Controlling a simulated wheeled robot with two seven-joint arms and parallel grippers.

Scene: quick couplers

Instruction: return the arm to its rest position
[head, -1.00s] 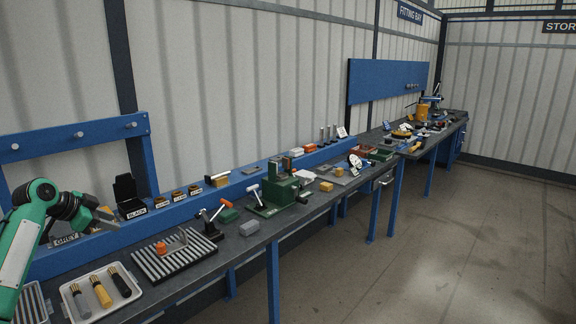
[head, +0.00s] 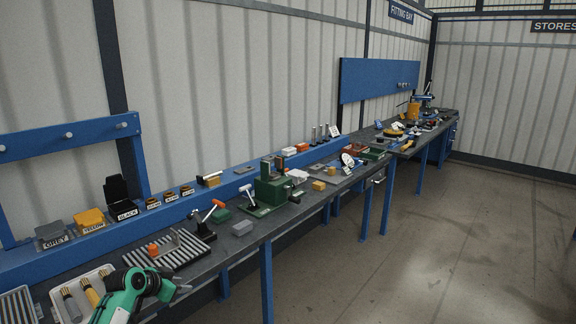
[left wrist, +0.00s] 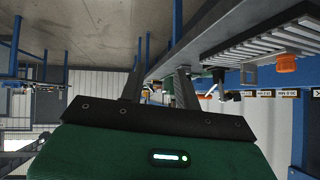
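My left arm, green and black, comes in at the bottom left of the head view. Its gripper (head: 181,287) is over the bench's front edge, right of the white tray (head: 60,313). In the left wrist view the two fingers (left wrist: 158,88) stand apart with nothing between them, so it is open and empty. My right gripper is not in view.
A slatted rack (head: 180,252) with an orange piece (head: 153,250) lies just behind the arm. Lidded bins, grey (head: 52,236), yellow (head: 90,220) and black (head: 122,208), stand on the blue ledge. A green fixture (head: 272,188) is farther along. The floor at right is clear.

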